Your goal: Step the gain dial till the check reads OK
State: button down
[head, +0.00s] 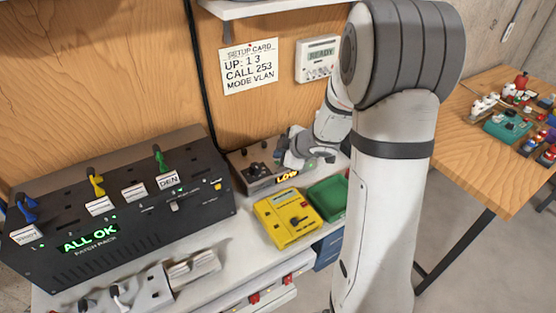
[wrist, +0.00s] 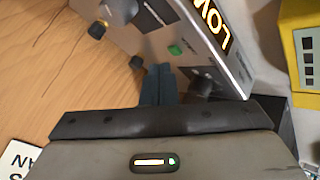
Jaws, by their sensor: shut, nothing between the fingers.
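The grey metal box (head: 262,186) with knobs stands on the bench by the wooden wall, and its lit display (head: 287,177) reads LOW. The box's panel (wrist: 225,62) fills the upper wrist view, with the display (wrist: 215,22), a green button (wrist: 175,49) and several dark knobs. Labels are too small to tell which is the gain dial. My gripper (wrist: 158,80) is shut and empty over the panel; contact cannot be told. It also shows in the head view (head: 284,161).
A black patch rack (head: 110,215) reading ALL OK stands left. A yellow meter (head: 286,218) and green tray (head: 328,196) sit in front of the box. A setup card (head: 249,67) and a READY unit (head: 318,60) hang on the wall. A second table (head: 478,140) is right.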

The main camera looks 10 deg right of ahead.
jog(key=shift+r, duration=0.1)
notch_tip(320, 180, up, 5)
jog(key=p, duration=0.5)
jog(key=shift+p, duration=0.3)
dwell(0.4)
